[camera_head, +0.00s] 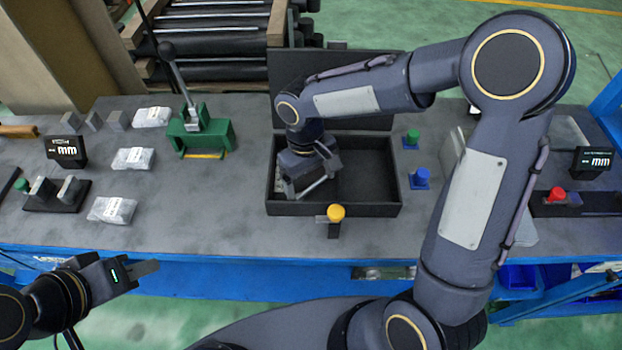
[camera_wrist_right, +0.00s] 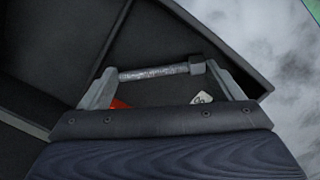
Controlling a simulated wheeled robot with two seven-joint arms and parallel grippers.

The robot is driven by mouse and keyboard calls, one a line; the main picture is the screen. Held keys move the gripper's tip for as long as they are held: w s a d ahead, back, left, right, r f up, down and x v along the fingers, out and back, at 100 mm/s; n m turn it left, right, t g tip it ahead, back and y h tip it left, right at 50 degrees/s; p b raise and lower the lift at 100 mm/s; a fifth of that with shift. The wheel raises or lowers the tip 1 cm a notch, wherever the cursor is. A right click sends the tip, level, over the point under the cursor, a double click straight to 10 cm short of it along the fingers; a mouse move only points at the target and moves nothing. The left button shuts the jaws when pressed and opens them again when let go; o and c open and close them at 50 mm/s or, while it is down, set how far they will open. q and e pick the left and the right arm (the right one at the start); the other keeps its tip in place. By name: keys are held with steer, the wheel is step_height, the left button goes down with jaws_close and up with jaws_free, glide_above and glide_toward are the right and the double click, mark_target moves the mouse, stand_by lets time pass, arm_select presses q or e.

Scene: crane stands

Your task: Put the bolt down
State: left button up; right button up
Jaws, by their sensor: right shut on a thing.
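The silvery bolt (camera_wrist_right: 160,72) with a dark head lies crosswise between the two fingers of my right gripper (camera_wrist_right: 162,85) in the right wrist view. The gripper is shut on it at its two ends. In the head view my right gripper (camera_head: 310,188) reaches down into the left part of an open black box (camera_head: 372,211). The box's dark walls surround the bolt in the wrist view. Whether the bolt touches the floor I cannot tell. My left gripper (camera_head: 140,268) is empty in front of the table's front edge, its finger gap unclear.
A red piece (camera_wrist_right: 119,104) and a white tag (camera_wrist_right: 202,98) show beside the bolt. A green lever press (camera_head: 200,135) and bagged parts (camera_head: 112,210) are left.

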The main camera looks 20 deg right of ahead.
steer(key=shift+f, duration=0.2)
steer(key=shift+f, duration=0.1)
steer(key=shift+f, duration=0.15)
steer(key=o, duration=0.8)
steer(key=shift+c, duration=0.2)
step_height(320, 180, up, 13)
steer(key=w, duration=0.1)
steer(key=shift+a+f, duration=0.15)
steer(key=shift+f, duration=0.05)
